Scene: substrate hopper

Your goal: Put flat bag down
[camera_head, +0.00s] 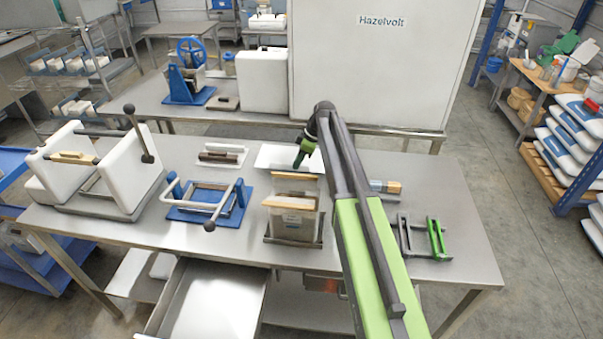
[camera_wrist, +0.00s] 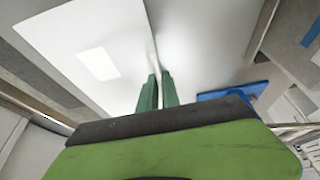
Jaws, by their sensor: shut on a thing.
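A flat white bag (camera_head: 274,157) shows behind the wood-topped holder in the head view, partly hidden by my arm. In the wrist view the bag (camera_wrist: 60,40) is a broad white panel with a paler square on it, and its edge runs up to my green fingertips. My gripper (camera_head: 304,153) is shut on it, above the back part of the steel table. In the wrist view the gripper's green fingers (camera_wrist: 158,92) stand close together at the bag's edge. Whether the bag touches the table, I cannot tell.
The wood-topped holder (camera_head: 292,222) stands just in front of the bag. A blue frame with a white handle (camera_head: 207,200) and a small tray (camera_head: 220,155) lie to the left. A black and green bracket (camera_head: 424,238) is at the right. A drawer (camera_head: 209,300) stands open below.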

